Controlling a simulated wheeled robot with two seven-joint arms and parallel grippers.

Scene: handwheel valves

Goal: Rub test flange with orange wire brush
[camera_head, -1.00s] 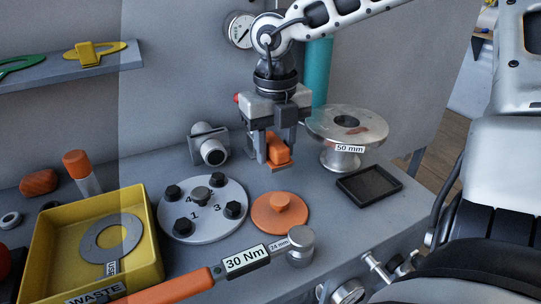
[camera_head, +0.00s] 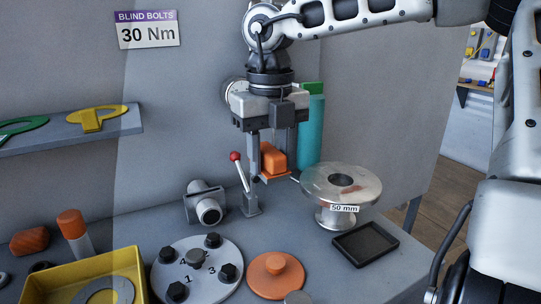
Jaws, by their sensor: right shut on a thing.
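The test flange (camera_head: 365,186) is a metal spool labelled 50 mm, upright at the right of the bench, with a round central hole and reddish-brown patches on its top face. My right gripper (camera_head: 272,172) points down and is shut on the orange wire brush (camera_head: 272,157). My left gripper is not in view.
A black tray (camera_head: 366,245) lies in front of the flange. A red-knobbed lever (camera_head: 242,172) and teal cylinder (camera_head: 310,130) stand close to the gripper. A bolted disc (camera_head: 200,262), orange knobbed lid (camera_head: 275,277) and yellow bin (camera_head: 72,278) fill the front.

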